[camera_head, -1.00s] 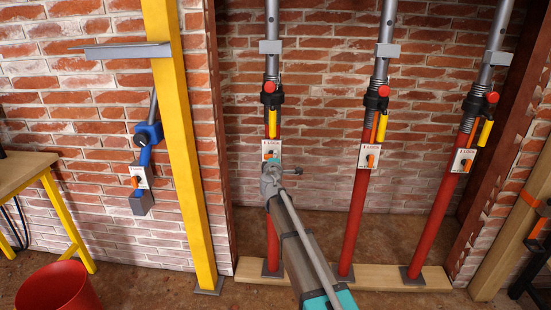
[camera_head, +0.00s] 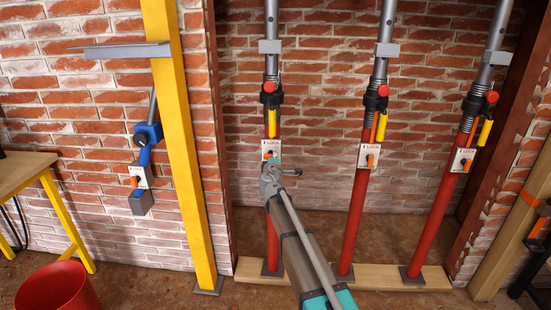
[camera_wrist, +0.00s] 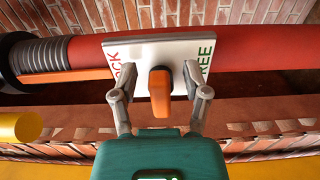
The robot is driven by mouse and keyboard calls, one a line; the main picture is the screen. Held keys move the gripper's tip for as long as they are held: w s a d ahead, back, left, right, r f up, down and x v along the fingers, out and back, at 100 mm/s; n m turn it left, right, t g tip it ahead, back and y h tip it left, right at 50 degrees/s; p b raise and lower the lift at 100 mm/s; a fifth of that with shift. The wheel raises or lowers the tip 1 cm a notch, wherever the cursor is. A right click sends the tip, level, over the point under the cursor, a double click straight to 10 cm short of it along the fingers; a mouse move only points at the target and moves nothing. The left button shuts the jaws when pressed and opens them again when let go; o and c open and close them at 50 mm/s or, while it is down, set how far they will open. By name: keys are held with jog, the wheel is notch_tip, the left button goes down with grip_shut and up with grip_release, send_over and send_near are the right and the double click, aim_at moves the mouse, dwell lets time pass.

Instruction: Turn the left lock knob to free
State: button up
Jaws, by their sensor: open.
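The left lock knob (camera_wrist: 160,92) is orange and sits on a white plate (camera_wrist: 140,52) with "LOCK" and "FREE" lettering. The plate is fixed to the left red prop (camera_wrist: 235,60), which lies sideways in the wrist view. My gripper (camera_wrist: 160,84) is open, with one finger on each side of the knob. The fingertips look close to the plate; I cannot tell whether they touch the knob. In the head view my gripper (camera_head: 271,170) covers most of the left plate (camera_head: 271,148), and only a little orange shows there.
A middle prop (camera_head: 357,210) and a right prop (camera_head: 440,205) carry similar knobs. A yellow post (camera_head: 185,150) and a blue clamp device (camera_head: 145,160) stand at the left. A red bucket (camera_head: 58,290) is on the floor. A wooden sill (camera_head: 310,277) runs under the props.

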jog(key=shift+s, duration=0.1)
jog(key=s, duration=1.1)
jog(key=shift+s, duration=0.4)
jog(key=s+d+f+m+g+h, duration=0.2)
jog(key=s+d+f+m+g, duration=0.15)
jog(key=d, duration=0.45)
jog(key=s+d+f+m+g+h, duration=0.25)
jog(key=d+f+m, duration=0.2)
jog(key=d, duration=0.35)
jog(key=s+d+f+m+g+h, duration=0.25)
jog(key=s+d+m, duration=0.2)
jog(key=d, duration=0.25)
jog(key=s+d+f+m+g+y, duration=0.25)
jog(key=s+f+g+y, duration=0.2)
jog(key=s, duration=0.45)
jog(key=s+d+f+m+g+y, duration=0.1)
jog(key=s+f+m+g+y, duration=0.3)
jog(key=s, duration=0.6)
notch_tip(320, 180, up, 32)
jog(key=n+g+h+p, duration=0.1)
jog(key=p, duration=3)
jog(key=shift+w+a+f, duration=0.15)
jog(key=shift+a+f, duration=0.05)
jog(key=shift+a, duration=0.05)
